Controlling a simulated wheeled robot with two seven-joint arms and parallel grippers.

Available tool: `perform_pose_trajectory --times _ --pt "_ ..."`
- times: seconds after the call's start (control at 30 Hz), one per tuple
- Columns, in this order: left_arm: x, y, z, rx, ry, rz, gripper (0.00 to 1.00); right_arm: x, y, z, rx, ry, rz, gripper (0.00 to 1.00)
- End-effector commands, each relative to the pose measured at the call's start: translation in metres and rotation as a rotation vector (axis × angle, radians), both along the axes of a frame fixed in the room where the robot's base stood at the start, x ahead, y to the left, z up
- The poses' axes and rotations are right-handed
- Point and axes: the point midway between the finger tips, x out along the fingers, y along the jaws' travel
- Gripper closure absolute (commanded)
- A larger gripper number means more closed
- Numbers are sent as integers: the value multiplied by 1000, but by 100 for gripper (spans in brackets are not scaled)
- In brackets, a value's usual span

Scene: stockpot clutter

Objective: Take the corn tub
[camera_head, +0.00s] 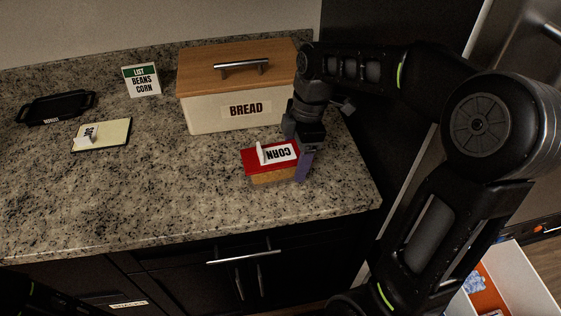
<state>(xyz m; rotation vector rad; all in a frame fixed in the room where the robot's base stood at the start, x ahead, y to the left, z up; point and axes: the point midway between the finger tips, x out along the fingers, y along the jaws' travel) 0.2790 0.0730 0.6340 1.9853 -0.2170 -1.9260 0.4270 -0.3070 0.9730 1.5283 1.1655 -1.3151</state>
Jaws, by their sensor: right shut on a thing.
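The corn tub (268,176) has a red lid with a white CORN label, upside down in the view, and a tan body below. It is at the front right of the granite counter, in front of the bread box. My right gripper (303,166) is shut on the corn tub at its right side. Whether the tub touches the counter is hard to tell. A dark arm part of mine shows at the bottom left, but my left gripper is not in view.
A BREAD box (240,112) with a wooden lid stands behind the tub. A LIST card (141,81) reading beans and corn, a black tray (57,107) and a cream board (102,135) are at left. The front middle counter is clear.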

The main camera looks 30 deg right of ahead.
Motion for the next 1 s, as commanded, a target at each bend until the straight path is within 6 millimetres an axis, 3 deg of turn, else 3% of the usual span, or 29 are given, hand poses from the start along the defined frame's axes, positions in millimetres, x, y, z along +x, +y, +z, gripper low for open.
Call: perform_pose_trajectory --times 0.27,0.8,1.0 --pt "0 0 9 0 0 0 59 1 0 11 0 -3 0 72" --pt "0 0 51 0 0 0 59 1 0 67 0 -3 0 72" --pt "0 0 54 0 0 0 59 0 0 71 0 -2 0 72"
